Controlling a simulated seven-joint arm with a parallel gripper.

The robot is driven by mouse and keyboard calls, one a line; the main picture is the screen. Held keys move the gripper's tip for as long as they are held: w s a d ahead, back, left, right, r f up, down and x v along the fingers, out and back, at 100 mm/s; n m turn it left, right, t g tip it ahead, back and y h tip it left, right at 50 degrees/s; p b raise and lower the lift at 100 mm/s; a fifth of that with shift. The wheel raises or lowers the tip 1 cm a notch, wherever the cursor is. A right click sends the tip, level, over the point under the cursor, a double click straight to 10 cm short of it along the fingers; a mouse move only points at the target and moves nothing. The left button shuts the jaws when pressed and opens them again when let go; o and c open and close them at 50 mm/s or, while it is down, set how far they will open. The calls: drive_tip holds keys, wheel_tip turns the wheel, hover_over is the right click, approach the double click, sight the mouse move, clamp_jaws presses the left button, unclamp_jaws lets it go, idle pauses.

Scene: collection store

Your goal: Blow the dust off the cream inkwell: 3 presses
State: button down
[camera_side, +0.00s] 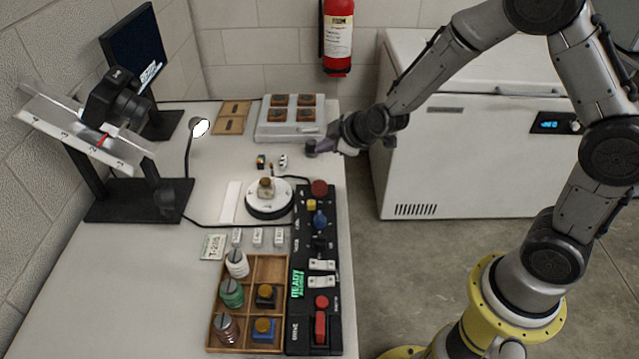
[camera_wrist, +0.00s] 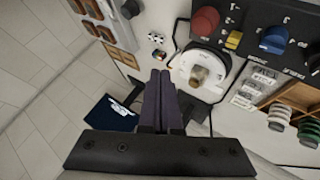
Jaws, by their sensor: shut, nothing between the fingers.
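The cream inkwell (camera_side: 266,188) with a brown-gold top stands upright on a round white turntable (camera_side: 282,205). In the wrist view the inkwell (camera_wrist: 199,75) is to the right of my fingertips. Dust on it is too small to make out. My gripper (camera_side: 312,148) is shut and empty, beyond and to the right of the inkwell in the side view, apart from it. Its closed dark fingers show in the wrist view (camera_wrist: 160,76). A black control panel (camera_side: 302,245) beside the turntable carries a red knob (camera_side: 319,188), a yellow button (camera_side: 311,204) and a blue knob (camera_side: 320,219).
The panel's green screen (camera_side: 297,284) reads READY. A camera (camera_side: 115,100) on a stand and a lamp (camera_side: 200,127) are at left. A pale unit (camera_side: 262,132) is behind. The front-left table is clear.

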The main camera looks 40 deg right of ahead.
sight(319, 182)
drive_tip(key=shift+f, duration=4.15)
drive_tip(key=shift+f, duration=0.1)
drive_tip(key=shift+f, duration=0.3)
drive_tip(key=shift+f, duration=0.85)
drive_tip(key=shift+r, duration=1.25)
drive_tip(key=shift+r, duration=2.5)
